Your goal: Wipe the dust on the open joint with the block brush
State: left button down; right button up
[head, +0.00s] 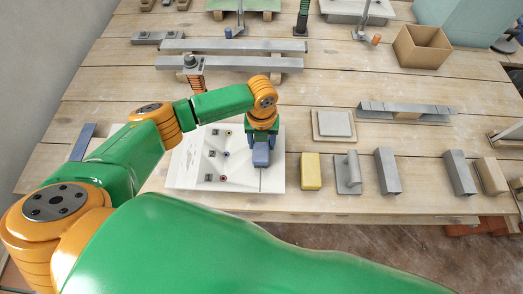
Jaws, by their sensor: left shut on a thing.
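My left gripper (262,143) points down over the right part of a white panel (190,176). It is shut on a small blue-grey block (261,158), which looks like the block brush. The block is low over the panel; I cannot tell whether it touches. A thin dark line, perhaps the open joint (261,180), runs from below the block towards the panel's front edge. The gripper and block hide the rest of it. Dust cannot be made out clearly at this size. My right gripper is not in view.
Right of the panel stand a yellow block (311,171), a grey trowel-like tool (348,175) and a grey bar (387,171). A grey square pad (333,124) lies behind them. Long grey beams (235,63) and a cardboard box (422,47) are farther back. Bare planks lie between.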

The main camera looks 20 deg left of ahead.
pick_arm(q)
jog(key=shift+s+d+r+p, duration=0.15)
jog(key=shift+s+p, duration=0.15)
jog(key=shift+s, duration=0.25)
jog(key=shift+s+d+r+p, duration=0.1)
jog(key=shift+s+p, duration=0.2)
jog(key=shift+s, duration=0.2)
jog(key=shift+s+f, duration=0.15)
jog(key=shift+f, duration=0.15)
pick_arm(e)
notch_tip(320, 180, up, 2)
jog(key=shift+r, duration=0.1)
pick_arm(q)
jog(key=shift+s, duration=0.1)
